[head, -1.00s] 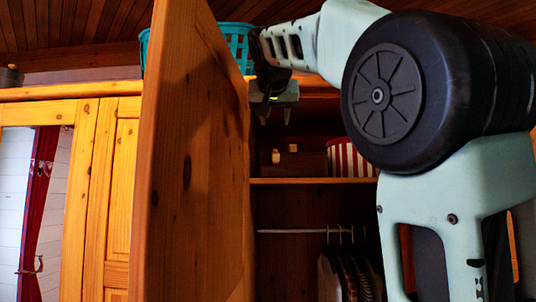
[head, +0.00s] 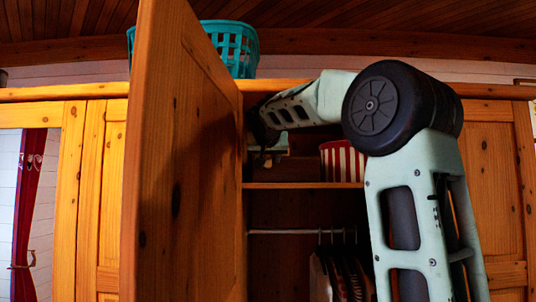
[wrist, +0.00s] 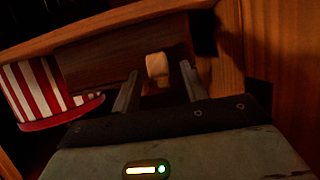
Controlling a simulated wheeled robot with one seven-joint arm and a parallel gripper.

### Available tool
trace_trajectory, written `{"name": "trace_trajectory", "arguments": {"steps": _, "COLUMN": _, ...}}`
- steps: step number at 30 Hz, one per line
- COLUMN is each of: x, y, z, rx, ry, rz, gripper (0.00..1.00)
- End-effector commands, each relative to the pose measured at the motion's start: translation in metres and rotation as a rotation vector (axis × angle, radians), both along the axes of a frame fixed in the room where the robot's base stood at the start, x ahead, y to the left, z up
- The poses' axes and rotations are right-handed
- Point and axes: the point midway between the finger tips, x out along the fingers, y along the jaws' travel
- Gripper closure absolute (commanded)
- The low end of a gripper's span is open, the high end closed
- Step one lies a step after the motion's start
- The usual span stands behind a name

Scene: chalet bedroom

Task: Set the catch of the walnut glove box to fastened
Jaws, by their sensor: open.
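The walnut glove box (wrist: 105,62) is a dark brown box in the wrist view, on the wardrobe's upper shelf. A pale catch piece (wrist: 157,65) stands out from its front. My gripper (wrist: 160,68) is open, with one finger on each side of this pale piece; I cannot tell whether either finger touches it. Whether the catch is fastened is not clear. In the head view my gripper (head: 268,157) is inside the upper compartment, dark and partly behind the wardrobe door. It and my arm cover much of the box there.
A red-and-white striped container (head: 342,162) stands right of the box on the shelf (head: 300,185). The open wardrobe door (head: 185,150) is close on the left. A teal basket (head: 235,45) sits on top. Clothes (head: 340,275) hang from a rail below.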

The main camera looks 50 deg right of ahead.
Motion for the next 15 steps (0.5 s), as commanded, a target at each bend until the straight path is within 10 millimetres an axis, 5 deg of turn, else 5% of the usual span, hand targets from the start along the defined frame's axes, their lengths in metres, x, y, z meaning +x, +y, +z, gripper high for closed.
{"name": "trace_trajectory", "arguments": {"steps": 10, "x": 0.0024, "y": -0.0027, "z": -0.0018, "rx": 0.000, "ry": -0.001, "rz": 0.000, "gripper": 0.56}}
{"name": "trace_trajectory", "arguments": {"steps": 11, "x": 0.0024, "y": -0.0027, "z": -0.0018, "rx": 0.000, "ry": -0.001, "rz": 0.000, "gripper": 0.59}}
{"name": "trace_trajectory", "arguments": {"steps": 15, "x": 0.0023, "y": -0.0026, "z": -0.0018, "rx": 0.001, "ry": -0.001, "rz": 0.000, "gripper": 0.98}}
